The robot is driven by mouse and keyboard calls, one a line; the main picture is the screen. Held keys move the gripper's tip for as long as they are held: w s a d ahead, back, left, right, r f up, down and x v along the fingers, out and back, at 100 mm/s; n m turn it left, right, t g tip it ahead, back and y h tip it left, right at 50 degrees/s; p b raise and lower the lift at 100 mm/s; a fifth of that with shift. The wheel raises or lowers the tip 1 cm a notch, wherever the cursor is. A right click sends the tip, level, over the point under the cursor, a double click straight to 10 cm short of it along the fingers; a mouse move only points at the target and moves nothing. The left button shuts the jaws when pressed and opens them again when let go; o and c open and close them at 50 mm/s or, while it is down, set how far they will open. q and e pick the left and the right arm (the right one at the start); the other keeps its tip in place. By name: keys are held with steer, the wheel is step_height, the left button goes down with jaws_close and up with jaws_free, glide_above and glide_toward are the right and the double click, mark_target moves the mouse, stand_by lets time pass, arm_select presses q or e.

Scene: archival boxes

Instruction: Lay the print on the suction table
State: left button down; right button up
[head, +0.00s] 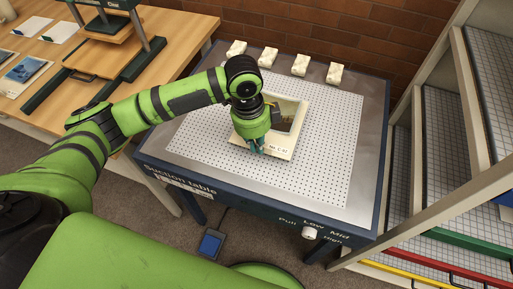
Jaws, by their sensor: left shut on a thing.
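The print (296,117) is a cream-bordered sheet with a dark picture and a label that seems to read "No. C-82". It is over the middle of the suction table's white perforated top (325,160). I cannot tell whether it lies flat on it or is held slightly above. My left gripper (257,148) reaches down from above and is shut on the print near its front left edge. My left wrist hides part of the picture. The suction table (372,130) has a dark blue front with lettering and a white knob (309,233). My right gripper is not in view.
Several small cream blocks (300,65) stand along the table's back edge. A wooden bench with a press (110,45) is at the back left. A rack with gridded shelves (450,140) stands close on the right. A blue pedal (211,243) lies on the floor.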

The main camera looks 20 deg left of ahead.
mark_target(258, 158)
arm_select(q)
steer(key=shift+f, duration=1.45)
steer(key=shift+s+f, duration=0.1)
steer(key=shift+f, duration=0.05)
steer(key=c, duration=1.4)
jaws_free()
steer(key=r, duration=0.4)
steer(key=a+r, duration=0.1)
steer(key=r, duration=0.7)
steer(key=shift+a+r, duration=0.15)
steer(key=shift+a, duration=0.15)
